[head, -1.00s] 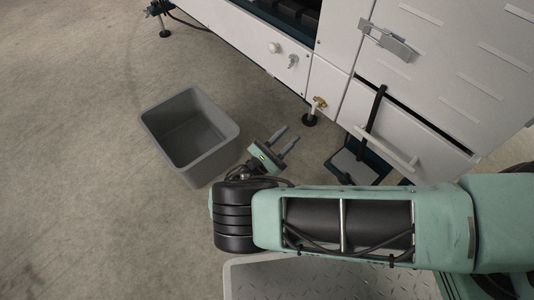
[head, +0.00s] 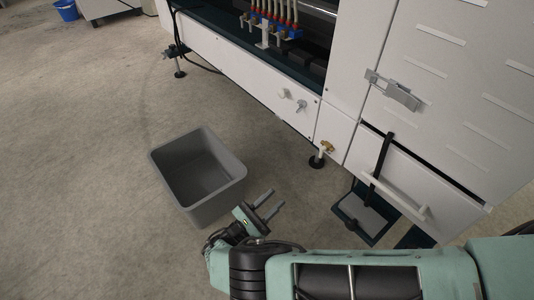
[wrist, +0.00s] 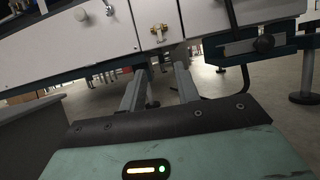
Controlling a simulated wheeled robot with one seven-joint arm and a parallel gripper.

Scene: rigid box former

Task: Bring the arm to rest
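My gripper (head: 272,203) is at the lower middle of the head view, just right of the grey bin and in front of the white machine. Its two fingers stand apart with nothing between them. In the wrist view the fingers (wrist: 158,88) also show spread, pointing toward the machine's underside, with an empty gap. My arm lies across the bottom right of the head view, bent at the wrist.
An empty grey bin (head: 240,178) stands on the floor beside my gripper. The white machine (head: 240,62) fills the upper right, with a brass valve (head: 326,147), a latch (head: 394,90) and a drawer handle (head: 398,196). Floor at left is clear.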

